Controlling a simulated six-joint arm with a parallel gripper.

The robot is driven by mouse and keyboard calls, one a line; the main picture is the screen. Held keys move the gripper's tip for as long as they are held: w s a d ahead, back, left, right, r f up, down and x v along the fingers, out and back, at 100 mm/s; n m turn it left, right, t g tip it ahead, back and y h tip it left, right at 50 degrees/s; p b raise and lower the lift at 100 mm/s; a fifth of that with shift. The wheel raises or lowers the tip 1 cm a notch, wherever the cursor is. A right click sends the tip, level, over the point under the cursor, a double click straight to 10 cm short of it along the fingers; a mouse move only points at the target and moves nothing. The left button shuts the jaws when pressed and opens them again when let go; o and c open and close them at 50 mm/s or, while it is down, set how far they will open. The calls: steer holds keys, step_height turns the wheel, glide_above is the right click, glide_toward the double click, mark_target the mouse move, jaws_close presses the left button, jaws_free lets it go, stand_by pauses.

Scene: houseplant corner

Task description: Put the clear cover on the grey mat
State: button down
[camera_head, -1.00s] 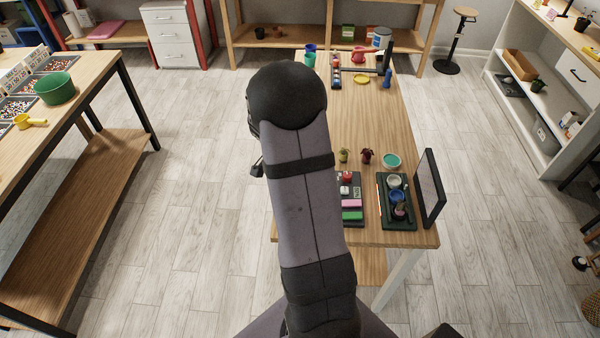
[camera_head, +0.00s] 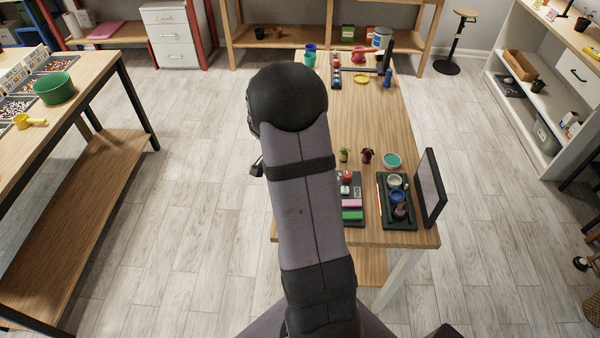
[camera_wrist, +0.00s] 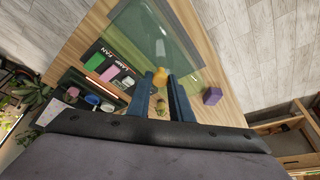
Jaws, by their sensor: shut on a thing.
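In the wrist view the clear cover (camera_wrist: 160,32) is a see-through, greenish sheet-like shape beyond my fingertips, with an orange-yellow knob between them. My gripper (camera_wrist: 166,78) has its two dark blue fingers closed on the cover, seemingly at this knob. A dark grey-green mat (camera_wrist: 192,72) lies on the wooden table behind and around the cover in the picture. I cannot tell whether the cover touches the mat or hangs above it. In the head view my arm hides the gripper, cover and mat.
A panel (camera_wrist: 110,70) with green and pink buttons lies beside the mat, left in the wrist view. A purple block (camera_wrist: 212,95) is at right.

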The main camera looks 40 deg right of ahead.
stand_by(0.4)
steer(key=c, duration=1)
jaws_free()
steer(key=shift+r+p, duration=1.8)
steer(key=shift+r, duration=1.7)
